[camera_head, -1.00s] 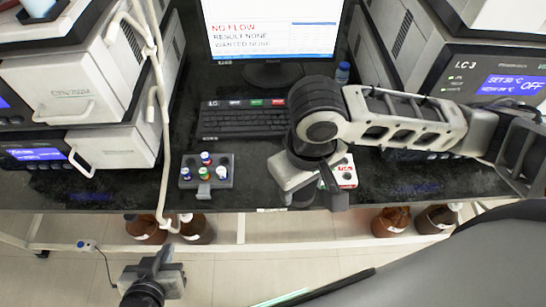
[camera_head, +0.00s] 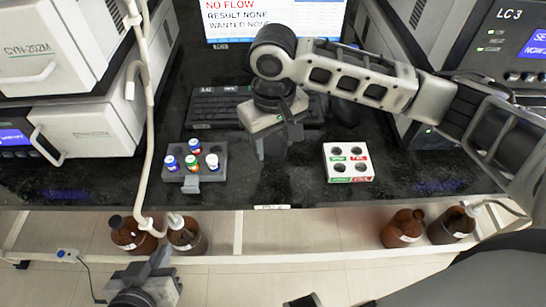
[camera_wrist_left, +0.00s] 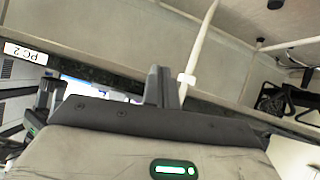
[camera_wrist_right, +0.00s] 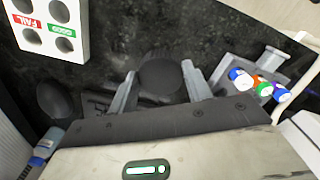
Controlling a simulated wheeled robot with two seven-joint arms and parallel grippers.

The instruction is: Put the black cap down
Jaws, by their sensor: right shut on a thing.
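My right gripper (camera_head: 275,143) is over the dark bench, between the grey vial rack and the white box. In the right wrist view its fingers (camera_wrist_right: 160,88) are shut on a round black cap (camera_wrist_right: 160,76). The cap hangs over the bench top (camera_wrist_right: 215,35); I cannot tell how high. In the head view I cannot make the cap out against the dark gripper and bench. My left gripper (camera_head: 160,258) is low in front of the bench, off its edge. In the left wrist view its fingers (camera_wrist_left: 161,86) are together and empty.
A grey rack (camera_head: 208,150) with several coloured-cap vials is left of the right gripper. The keyboard (camera_head: 215,107) lies behind. Bare bench lies between rack and box. Brown bottles (camera_head: 403,229) stand below.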

